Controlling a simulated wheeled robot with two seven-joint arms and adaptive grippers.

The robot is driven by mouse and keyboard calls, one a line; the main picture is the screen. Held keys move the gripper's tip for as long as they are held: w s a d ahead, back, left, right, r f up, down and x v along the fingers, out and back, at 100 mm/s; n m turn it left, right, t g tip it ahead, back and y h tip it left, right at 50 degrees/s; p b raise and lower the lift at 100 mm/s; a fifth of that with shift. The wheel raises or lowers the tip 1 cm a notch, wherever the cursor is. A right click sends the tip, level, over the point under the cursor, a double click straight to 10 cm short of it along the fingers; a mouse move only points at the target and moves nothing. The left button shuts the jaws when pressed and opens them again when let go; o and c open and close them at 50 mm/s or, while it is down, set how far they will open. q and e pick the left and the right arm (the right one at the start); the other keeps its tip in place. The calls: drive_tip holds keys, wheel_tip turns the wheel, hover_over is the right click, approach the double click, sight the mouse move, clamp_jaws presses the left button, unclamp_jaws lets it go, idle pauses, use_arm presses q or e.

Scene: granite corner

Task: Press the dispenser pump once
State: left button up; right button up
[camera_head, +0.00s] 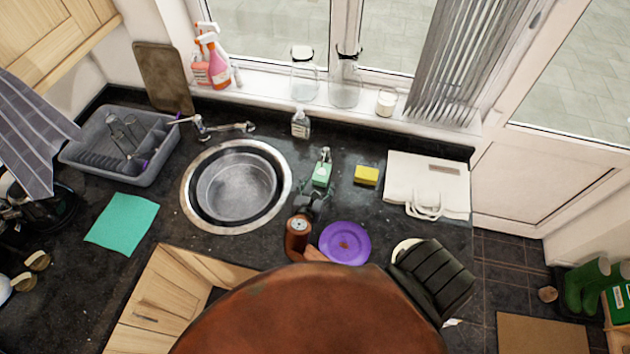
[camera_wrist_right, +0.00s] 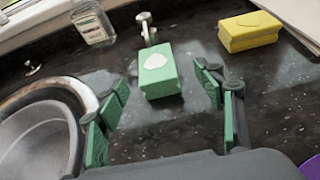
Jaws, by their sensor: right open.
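My left gripper is not in view.
A clear bottle (camera_head: 300,125) stands behind left of the dispenser. The round sink (camera_head: 190,212) is left. A purple plate (camera_head: 363,234) lies near the front.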

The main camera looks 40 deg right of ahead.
sight(321, 175)
drive_tip(key=shift+w+d+f, duration=0.1)
drive_tip(key=shift+w, duration=0.3)
drive_tip(key=shift+w+d+f, duration=0.2)
drive_tip(key=shift+w, duration=0.15)
drive_tip(key=shift+w+d+f, duration=0.15)
drive_tip(key=shift+w, duration=0.2)
drive_tip(key=x, duration=0.3)
drive_tip(key=shift+s+d, duration=0.15)
drive_tip(key=shift+d, duration=0.25)
drive_tip(key=shift+x, duration=1.5)
drive_tip(key=shift+a, duration=0.15)
drive_tip(key=c, duration=0.6)
drive_tip(key=shift+f, duration=0.1)
drive_tip(key=c, duration=0.5)
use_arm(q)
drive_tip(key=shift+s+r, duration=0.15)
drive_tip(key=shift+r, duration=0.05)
use_arm(e)
drive_tip(key=shift+c, duration=0.6)
